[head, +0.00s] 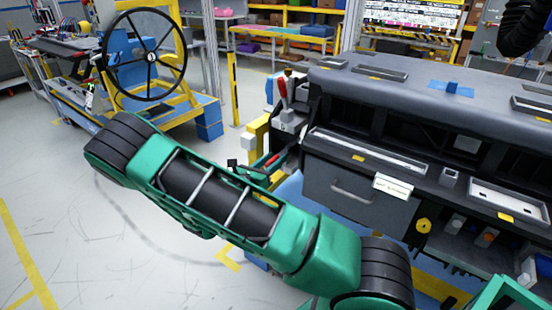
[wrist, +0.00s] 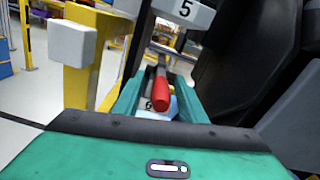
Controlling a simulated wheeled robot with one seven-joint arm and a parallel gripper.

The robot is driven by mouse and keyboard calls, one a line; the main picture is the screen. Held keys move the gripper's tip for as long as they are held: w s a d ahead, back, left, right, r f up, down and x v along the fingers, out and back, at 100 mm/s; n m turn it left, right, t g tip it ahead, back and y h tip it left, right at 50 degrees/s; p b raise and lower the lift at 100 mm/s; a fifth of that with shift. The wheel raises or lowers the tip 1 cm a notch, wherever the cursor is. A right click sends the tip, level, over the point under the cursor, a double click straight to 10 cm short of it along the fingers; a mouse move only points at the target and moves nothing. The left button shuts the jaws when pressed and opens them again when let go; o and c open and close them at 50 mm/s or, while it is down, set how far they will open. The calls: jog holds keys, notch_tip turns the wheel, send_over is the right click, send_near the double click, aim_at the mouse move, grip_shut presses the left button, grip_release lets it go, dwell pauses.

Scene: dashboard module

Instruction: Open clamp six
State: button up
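Clamp six has a red handle (wrist: 162,98), which points toward the camera in the wrist view, beside a white label with a partly hidden 6 (wrist: 149,106). My gripper (wrist: 157,88) is open, with its green fingers on either side of this handle. Gaps show between handle and fingers, so it does not look gripped. In the head view a low red handle (head: 272,160) shows just behind my green arm, which hides most of my gripper. An upright red clamp handle (head: 282,92) stands above it. A label reading 5 (wrist: 185,11) is at the top of the wrist view.
The grey dashboard module (head: 350,188) fills the right side, close to the clamps. A yellow post (wrist: 82,75) with a white block (wrist: 72,43) stands left of my gripper. A black handwheel (head: 150,56) stands at back left. Open floor lies left.

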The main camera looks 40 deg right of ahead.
jog(key=shift+x, duration=1.1)
